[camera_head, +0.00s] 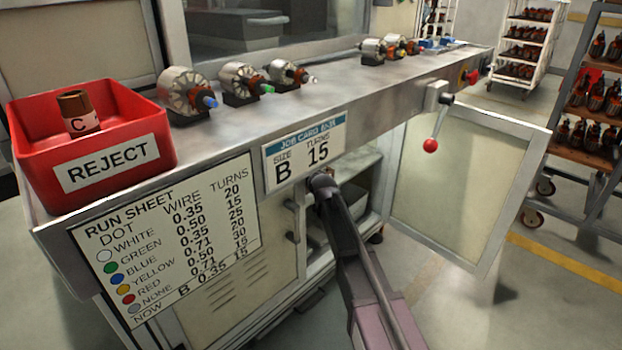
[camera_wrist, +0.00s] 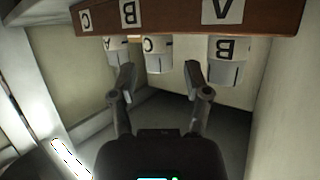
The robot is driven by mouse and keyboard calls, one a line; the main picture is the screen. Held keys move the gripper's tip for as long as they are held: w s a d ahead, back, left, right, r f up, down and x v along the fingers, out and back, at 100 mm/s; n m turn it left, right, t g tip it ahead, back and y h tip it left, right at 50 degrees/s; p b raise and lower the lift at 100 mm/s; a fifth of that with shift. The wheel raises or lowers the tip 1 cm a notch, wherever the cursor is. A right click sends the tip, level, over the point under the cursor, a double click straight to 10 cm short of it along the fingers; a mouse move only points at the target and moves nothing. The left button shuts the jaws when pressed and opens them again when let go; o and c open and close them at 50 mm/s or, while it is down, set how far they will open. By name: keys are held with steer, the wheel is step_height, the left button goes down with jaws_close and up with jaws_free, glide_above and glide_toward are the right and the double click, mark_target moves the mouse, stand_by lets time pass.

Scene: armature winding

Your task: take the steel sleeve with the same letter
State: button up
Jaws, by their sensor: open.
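In the wrist view a brown wooden rack (camera_wrist: 190,17) crosses the top, with upside-down letter labels C, B and A from left to right. Below it in the picture are three pale sleeves with grey steel ends: the A sleeve (camera_wrist: 122,52) at left, partly hidden by a finger, the C sleeve (camera_wrist: 158,55) in the middle, and the B sleeve (camera_wrist: 228,62) at right. My gripper (camera_wrist: 159,78) is open and empty, its fingertips framing the C sleeve. The B sleeve is right of the right finger. The job card (camera_head: 304,153) reads size B, 15 turns.
Pale cabinet walls stand close on both sides in the wrist view. In the head view my arm reaches into the cabinet beside its open door (camera_head: 465,185). A red REJECT bin (camera_head: 140,105) holds a brown piece marked C (camera_head: 78,112). Several armatures (camera_head: 188,92) lie on the bench.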

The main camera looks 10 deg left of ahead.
steer(key=shift+b+x, duration=0.75)
steer(key=shift+x, duration=1.45)
steer(key=shift+d+f, duration=0.1)
jaws_close()
